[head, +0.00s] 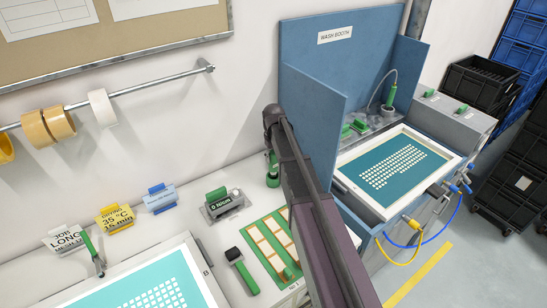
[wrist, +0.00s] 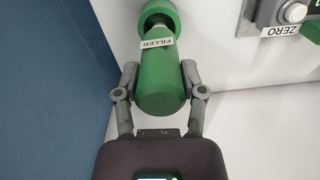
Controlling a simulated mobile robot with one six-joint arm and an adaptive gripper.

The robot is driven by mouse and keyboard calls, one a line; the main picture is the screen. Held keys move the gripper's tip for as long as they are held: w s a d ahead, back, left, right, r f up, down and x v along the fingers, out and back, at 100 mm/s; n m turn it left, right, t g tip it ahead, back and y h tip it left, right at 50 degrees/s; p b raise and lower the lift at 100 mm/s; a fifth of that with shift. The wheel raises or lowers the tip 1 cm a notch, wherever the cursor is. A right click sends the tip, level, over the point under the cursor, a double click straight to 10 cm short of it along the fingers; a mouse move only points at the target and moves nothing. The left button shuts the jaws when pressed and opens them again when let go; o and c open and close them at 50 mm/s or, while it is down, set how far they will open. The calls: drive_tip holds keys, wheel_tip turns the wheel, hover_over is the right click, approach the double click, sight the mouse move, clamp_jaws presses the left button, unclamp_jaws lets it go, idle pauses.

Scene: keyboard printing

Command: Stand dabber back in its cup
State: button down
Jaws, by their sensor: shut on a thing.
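In the wrist view my gripper (wrist: 160,88) is shut around a green cylindrical handle, which I take to be the dabber (wrist: 160,100). Beyond it is a wider green round part (wrist: 158,14) with a pale rim area, which may be the cup, and a white FILLER label (wrist: 157,43) lies between them. I cannot tell whether the dabber is inside the cup or only lined up with it. In the head view a green upright piece (head: 272,180) shows beside my arm, near the wall. My arm hides most of the gripper there.
The blue wash booth wall (head: 312,105) stands close to the right of my arm. A scale-like unit with a ZERO button (wrist: 293,13) is near. A green-handled tool (head: 241,270) and a green tray with pale strips (head: 254,234) lie on the bench.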

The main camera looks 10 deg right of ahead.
sight(273, 164)
drive_tip(key=shift+f+b, duration=2.05)
drive_tip(key=shift+f, duration=0.05)
drive_tip(key=shift+c, duration=0.5)
unclamp_jaws()
drive_tip(key=shift+r, duration=0.1)
wheel_tip(273, 164, up, 6)
drive_tip(key=p, duration=0.6)
